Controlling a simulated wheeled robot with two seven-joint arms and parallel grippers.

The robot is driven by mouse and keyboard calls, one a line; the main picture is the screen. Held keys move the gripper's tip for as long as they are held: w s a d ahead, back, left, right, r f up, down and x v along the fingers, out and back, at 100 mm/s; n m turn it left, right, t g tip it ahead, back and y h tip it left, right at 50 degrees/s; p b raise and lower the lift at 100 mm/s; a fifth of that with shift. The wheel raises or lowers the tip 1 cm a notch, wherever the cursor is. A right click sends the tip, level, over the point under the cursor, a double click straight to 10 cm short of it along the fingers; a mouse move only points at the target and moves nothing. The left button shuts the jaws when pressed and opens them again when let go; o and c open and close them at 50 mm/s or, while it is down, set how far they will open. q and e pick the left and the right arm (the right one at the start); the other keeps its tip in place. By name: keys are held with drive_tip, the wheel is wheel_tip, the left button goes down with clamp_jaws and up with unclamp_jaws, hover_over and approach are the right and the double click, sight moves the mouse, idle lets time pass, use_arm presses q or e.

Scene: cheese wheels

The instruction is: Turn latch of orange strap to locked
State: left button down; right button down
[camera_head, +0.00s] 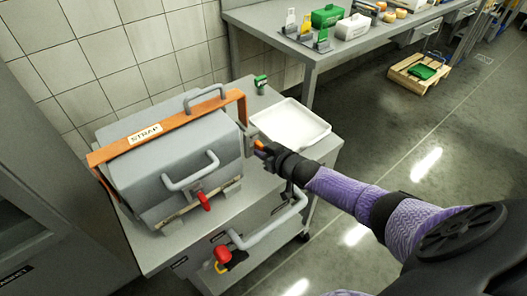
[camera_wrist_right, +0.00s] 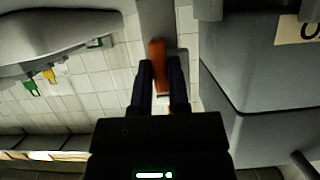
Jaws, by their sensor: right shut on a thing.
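The orange strap (camera_head: 170,125) runs over the grey lidded box and carries a "STRAP" label. Its orange latch handle (camera_head: 258,144) shows in part at the box's right end; it also shows in the right wrist view (camera_wrist_right: 157,52), between my fingers. My right gripper (camera_head: 267,151) is shut on this handle, reaching in from the right. In the right wrist view the gripper (camera_wrist_right: 161,78) has a finger on each side of the handle. The fingers hide part of the latch, and I cannot tell its locked state. My left gripper is in neither view.
The grey box (camera_head: 160,165) stands on a grey cart (camera_head: 275,198). It has grey handles and a red latch (camera_head: 204,201) in front. A white tray (camera_head: 318,128) lies just behind my gripper. A red knob (camera_head: 222,254) is on the cart's front. A bench (camera_head: 300,53) stands behind.

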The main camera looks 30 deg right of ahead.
drive_tip(key=c, duration=0.6)
unclamp_jaws()
drive_tip(key=p+v, duration=0.6)
drive_tip(key=v, duration=0.3)
drive_tip(key=shift+s+r, duration=0.15)
drive_tip(key=shift+s, duration=0.25)
